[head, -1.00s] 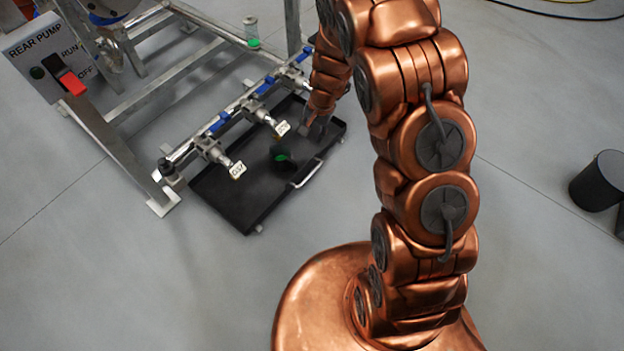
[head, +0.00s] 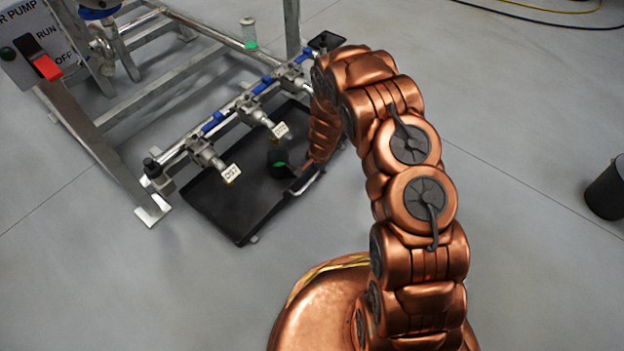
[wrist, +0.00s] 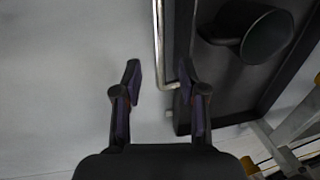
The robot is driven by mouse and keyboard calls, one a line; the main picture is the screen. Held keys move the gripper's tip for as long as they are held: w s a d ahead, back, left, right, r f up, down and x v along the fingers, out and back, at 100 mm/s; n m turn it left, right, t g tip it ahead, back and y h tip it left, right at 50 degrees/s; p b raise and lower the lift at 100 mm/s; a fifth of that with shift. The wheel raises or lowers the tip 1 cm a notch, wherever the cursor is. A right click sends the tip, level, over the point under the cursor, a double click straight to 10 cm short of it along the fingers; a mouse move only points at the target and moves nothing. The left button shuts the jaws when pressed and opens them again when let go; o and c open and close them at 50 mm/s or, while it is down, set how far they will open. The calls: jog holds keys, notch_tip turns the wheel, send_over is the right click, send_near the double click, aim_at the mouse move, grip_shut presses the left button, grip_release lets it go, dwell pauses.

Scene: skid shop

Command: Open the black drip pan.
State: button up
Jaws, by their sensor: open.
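The black drip pan (head: 225,195) lies on the floor under the row of valves. Its pale metal handle (head: 310,184) is on the edge nearest my base. My gripper (head: 300,182) is low at that edge, partly hidden by my arm. In the wrist view my gripper (wrist: 159,75) is open and empty. The handle (wrist: 158,40) appears between the two fingertips, with its bent end near the right finger. I cannot tell how deep it sits between them. The pan (wrist: 215,98) shows right of the right finger.
A switch panel (head: 38,55) is at upper left. A black bin (head: 607,190) stands far right. Floor before the pan is clear.

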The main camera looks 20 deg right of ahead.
aim_at(311, 180)
jog(key=f, duration=0.1)
jog(key=f+b, duration=0.1)
jog(key=f, duration=0.2)
jog(key=shift+w+a+f, duration=0.3)
jog(key=shift+w+f, duration=0.05)
jog(key=shift+f, duration=0.05)
jog(key=shift+c, duration=0.3)
grip_shut()
